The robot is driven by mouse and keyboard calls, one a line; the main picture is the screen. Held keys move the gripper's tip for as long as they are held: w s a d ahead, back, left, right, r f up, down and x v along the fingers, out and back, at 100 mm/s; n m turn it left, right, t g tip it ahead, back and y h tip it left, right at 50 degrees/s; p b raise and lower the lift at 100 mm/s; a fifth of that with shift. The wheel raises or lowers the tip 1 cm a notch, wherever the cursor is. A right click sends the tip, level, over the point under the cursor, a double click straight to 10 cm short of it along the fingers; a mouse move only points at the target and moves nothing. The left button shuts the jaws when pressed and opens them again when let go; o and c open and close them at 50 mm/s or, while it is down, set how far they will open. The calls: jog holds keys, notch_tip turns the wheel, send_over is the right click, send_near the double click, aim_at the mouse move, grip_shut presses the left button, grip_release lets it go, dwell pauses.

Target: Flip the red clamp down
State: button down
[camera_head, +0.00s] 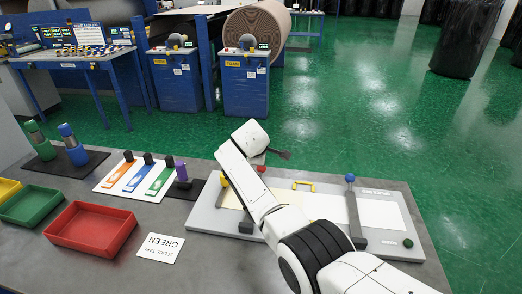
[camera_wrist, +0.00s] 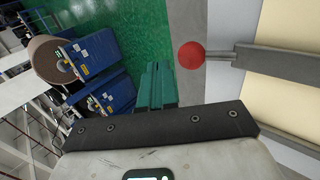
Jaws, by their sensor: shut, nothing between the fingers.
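The red clamp's round red knob (camera_head: 261,168) shows just below my gripper in the head view, near the board's far edge. In the wrist view the red knob (camera_wrist: 192,55) sits on a thin rod at the end of a grey bar (camera_wrist: 270,62). My gripper (camera_head: 284,154) is shut and empty. Its teal fingers (camera_wrist: 158,72) are left of the knob in the wrist view, with a small gap between them. My arm hides much of the clamp bar in the head view, so its tilt is unclear.
The pale board (camera_head: 205,217) also bears a blue-knobbed clamp (camera_head: 350,179), a yellow handle (camera_head: 303,185) and a green knob (camera_head: 408,243). Left are a red tray (camera_head: 91,228), a green tray (camera_head: 30,204) and a strip card (camera_head: 140,176). Green floor lies beyond the table.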

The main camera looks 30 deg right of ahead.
jog(key=shift+w+d+f+b, duration=0.15)
jog(key=shift+f+b, duration=0.1)
jog(key=shift+f, duration=0.4)
jog(key=shift+w+d+f+b, duration=0.1)
jog(key=shift+f+b, duration=0.1)
jog(key=shift+f, duration=0.4)
jog(key=shift+a+r+p, duration=0.1)
jog(key=shift+r+p, duration=0.4)
jog(key=shift+r, duration=0.05)
notch_tip(320, 180, up, 13)
jog(key=p, duration=0.1)
